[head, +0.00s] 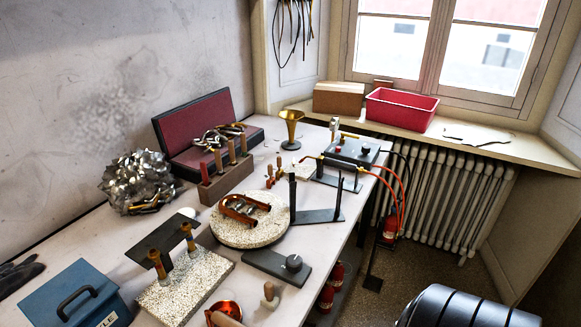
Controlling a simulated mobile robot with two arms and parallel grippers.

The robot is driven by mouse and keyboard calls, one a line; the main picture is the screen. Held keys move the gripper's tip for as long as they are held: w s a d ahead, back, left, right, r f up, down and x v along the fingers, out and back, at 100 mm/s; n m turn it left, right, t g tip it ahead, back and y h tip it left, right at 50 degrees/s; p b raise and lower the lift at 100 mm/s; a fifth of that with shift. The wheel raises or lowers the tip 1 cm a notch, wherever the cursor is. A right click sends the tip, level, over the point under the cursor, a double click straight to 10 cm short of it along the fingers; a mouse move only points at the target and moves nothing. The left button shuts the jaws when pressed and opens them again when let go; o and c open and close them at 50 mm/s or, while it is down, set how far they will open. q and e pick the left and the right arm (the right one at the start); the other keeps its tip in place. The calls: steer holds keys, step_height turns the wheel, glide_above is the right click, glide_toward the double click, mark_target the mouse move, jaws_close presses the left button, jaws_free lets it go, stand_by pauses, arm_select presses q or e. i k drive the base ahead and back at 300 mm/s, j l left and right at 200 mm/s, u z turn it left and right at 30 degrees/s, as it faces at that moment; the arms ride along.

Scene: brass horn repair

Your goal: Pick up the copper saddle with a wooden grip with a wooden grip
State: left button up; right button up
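A copper-coloured curved piece (217,306) with a wooden grip (226,320) lies on the bench at the bottom edge of the head view, partly cut off by the frame. It looks like the copper saddle. Its full shape is hidden. Neither of my grippers shows in the head view, and nothing is seen touching the copper pieces.
A speckled block (190,285) with brass posts stands left of the gripped piece; a small wooden-knobbed tool (269,296) stands right. A dark flat plate with a knob (275,265) lies behind, near the bench edge. A blue box (75,295) stands front left.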

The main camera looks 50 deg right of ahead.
mark_target(271, 180)
steer(key=k+l+z, duration=0.1)
steer(key=l+z, duration=0.15)
steer(key=l, duration=1.35)
